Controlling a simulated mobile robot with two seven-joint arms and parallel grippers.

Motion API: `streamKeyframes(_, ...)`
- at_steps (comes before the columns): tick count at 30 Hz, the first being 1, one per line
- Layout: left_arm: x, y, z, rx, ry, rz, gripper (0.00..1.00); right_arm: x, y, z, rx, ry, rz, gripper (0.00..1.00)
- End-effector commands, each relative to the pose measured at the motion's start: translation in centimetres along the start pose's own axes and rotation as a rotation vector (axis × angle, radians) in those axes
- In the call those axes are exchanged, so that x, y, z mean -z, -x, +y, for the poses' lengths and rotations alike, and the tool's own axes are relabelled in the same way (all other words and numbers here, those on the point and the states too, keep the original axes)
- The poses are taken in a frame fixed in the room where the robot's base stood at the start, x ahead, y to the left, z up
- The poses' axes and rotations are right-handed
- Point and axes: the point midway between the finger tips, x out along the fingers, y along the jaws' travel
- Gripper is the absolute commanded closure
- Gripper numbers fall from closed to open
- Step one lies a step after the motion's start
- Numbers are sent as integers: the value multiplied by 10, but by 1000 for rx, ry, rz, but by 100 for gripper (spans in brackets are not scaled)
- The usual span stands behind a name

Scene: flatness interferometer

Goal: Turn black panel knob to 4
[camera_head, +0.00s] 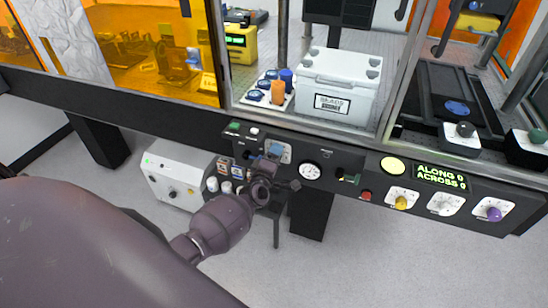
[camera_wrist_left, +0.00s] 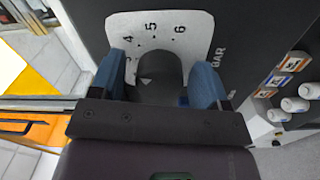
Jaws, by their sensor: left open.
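The black knob (camera_wrist_left: 160,68) sits on a white dial plate (camera_wrist_left: 190,28) on the dark front panel, in the left wrist view. I cannot tell which figure the knob points to. My left gripper (camera_wrist_left: 158,84) is open, with one blue finger on each side of the knob; I cannot tell whether they touch it. In the head view my left gripper (camera_head: 273,160) is at the panel and hides most of the knob, while the plate (camera_head: 286,153) shows.
Right along the panel are a round gauge (camera_head: 310,171), a red button (camera_head: 366,195), a yellow knob (camera_head: 401,202), a display (camera_head: 440,178) reading ALONG 0, ACROSS 0, and a purple knob (camera_head: 494,214). A white box (camera_head: 167,177) with small knobs stands below left.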

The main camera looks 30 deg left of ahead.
Motion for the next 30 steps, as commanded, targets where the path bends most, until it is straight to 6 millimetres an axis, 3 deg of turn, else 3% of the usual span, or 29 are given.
streamKeyframes(8, 0, 12, 0, 1, 1, 0, 30, 9, -2, -1, 2, 0, 16, 32)
streamKeyframes(21, 0, 84, 0, 0, 0, 1, 30, 7, 4, 0, -1, -2, 3, 32)
streamKeyframes(30, 0, 107, 0, 0, 0, 0, 30, 1, 5, 1, -2, -3, -8, 32)
